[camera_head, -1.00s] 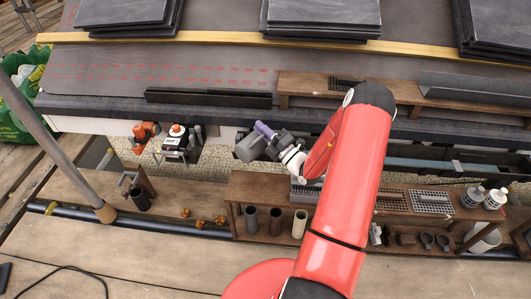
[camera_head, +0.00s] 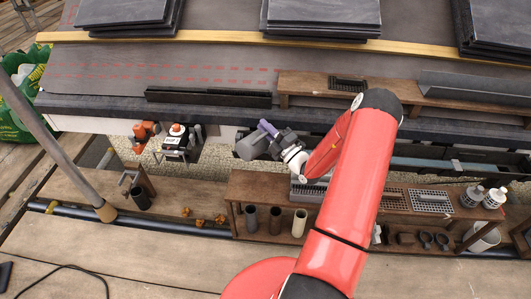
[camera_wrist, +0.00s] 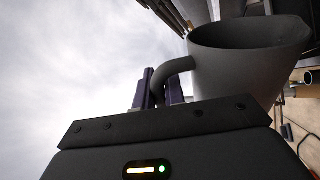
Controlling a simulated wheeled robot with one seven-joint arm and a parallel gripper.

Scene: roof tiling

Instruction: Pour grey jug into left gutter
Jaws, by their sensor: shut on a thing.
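The grey jug (camera_head: 249,147) hangs in front of the roof's eave, left of my arm in the head view. My gripper (camera_head: 268,131) is shut on its handle. In the wrist view the jug (camera_wrist: 240,65) shows a dark, wide mouth, and the purple fingers of my gripper (camera_wrist: 160,87) close on the curved handle. I cannot see what is inside the jug. A long black trough-shaped piece (camera_head: 208,97) lies on the roof edge behind the jug; I cannot tell whether it is the left gutter. No stream from the jug is visible.
A wooden shelf (camera_head: 258,190) with several pipe pieces stands below the jug. An orange tool (camera_head: 144,132) and a white-and-black device (camera_head: 176,140) hang left of it. A grey pole (camera_head: 50,140) crosses the left side. Stacked slates (camera_head: 320,14) lie on the roof.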

